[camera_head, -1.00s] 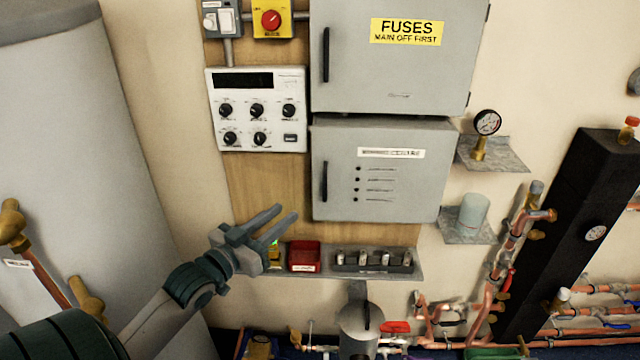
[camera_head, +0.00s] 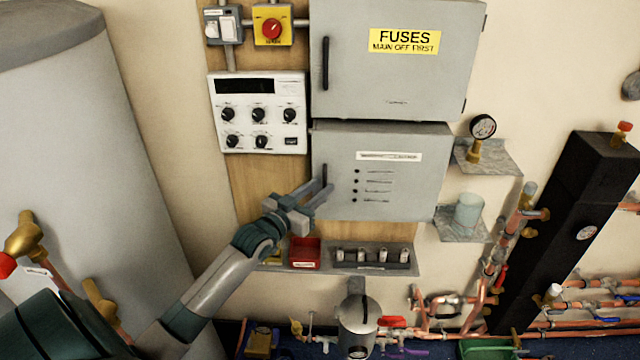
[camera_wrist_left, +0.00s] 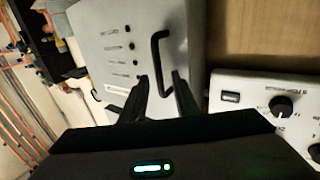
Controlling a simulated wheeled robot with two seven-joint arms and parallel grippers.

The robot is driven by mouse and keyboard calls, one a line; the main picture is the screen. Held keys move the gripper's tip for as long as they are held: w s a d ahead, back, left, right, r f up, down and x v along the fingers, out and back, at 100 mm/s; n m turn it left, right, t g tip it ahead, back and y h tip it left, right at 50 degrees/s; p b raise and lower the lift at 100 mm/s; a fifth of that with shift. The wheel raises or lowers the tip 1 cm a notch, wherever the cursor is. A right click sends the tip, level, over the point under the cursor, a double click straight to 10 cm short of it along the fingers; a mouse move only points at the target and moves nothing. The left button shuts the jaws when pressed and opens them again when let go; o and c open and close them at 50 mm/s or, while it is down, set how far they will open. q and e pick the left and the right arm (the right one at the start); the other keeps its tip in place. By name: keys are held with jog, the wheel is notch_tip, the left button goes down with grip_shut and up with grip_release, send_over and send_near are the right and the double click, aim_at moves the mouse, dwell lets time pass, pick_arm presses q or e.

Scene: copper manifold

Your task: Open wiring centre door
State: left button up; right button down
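The wiring centre is the lower grey wall box, with its door (camera_head: 385,190) closed flat. The door has a pale label, several dark dots with lines, and a black bar handle (camera_head: 325,174) at its left edge. My left gripper (camera_head: 322,187) is at the lower part of this handle. In the left wrist view the handle (camera_wrist_left: 155,50) shows between the two fingertips of the gripper (camera_wrist_left: 160,78). The fingers are open, with a gap around the handle; contact cannot be made out. My right gripper is not in view.
The upper grey fuse box (camera_head: 400,60) with a yellow label is closed just above. A white control panel (camera_head: 258,112) is to the left. A gauge (camera_head: 483,127) stands to the right.

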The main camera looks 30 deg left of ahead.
pick_arm(q)
jog(key=shift+w, duration=0.4)
grip_shut()
